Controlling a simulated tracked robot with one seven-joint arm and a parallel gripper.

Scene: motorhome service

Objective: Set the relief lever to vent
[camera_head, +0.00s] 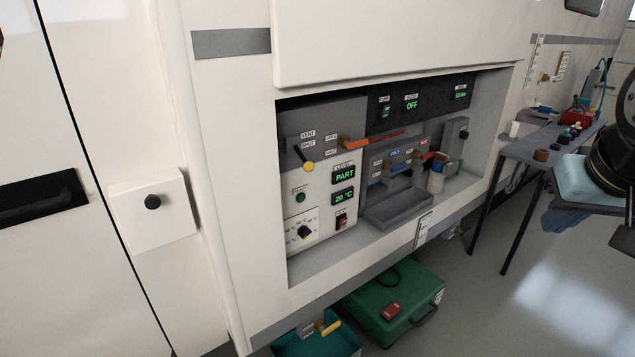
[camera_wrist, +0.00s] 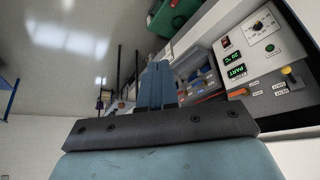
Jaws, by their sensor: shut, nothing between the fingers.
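The relief lever (camera_head: 309,166) is a dark lever with a yellow knob on the upper left of the service panel, below small labels VENT and SHUT. Its knob hangs low and to the right, away from the VENT label. The yellow knob also shows at the right of the wrist view (camera_wrist: 287,71). My gripper (camera_wrist: 157,66) shows its blue fingers together and empty in the wrist view. It is apart from the panel and touches nothing that I can see. In the head view my fingertips cannot be made out.
An orange lever (camera_head: 356,144) marked OPEN and SHUT sits just right of the relief lever. A grey tray with taps (camera_head: 397,211) is further right in the recess. A raised white flap (camera_head: 400,40) hangs above. A green case (camera_head: 408,305) lies on the floor below.

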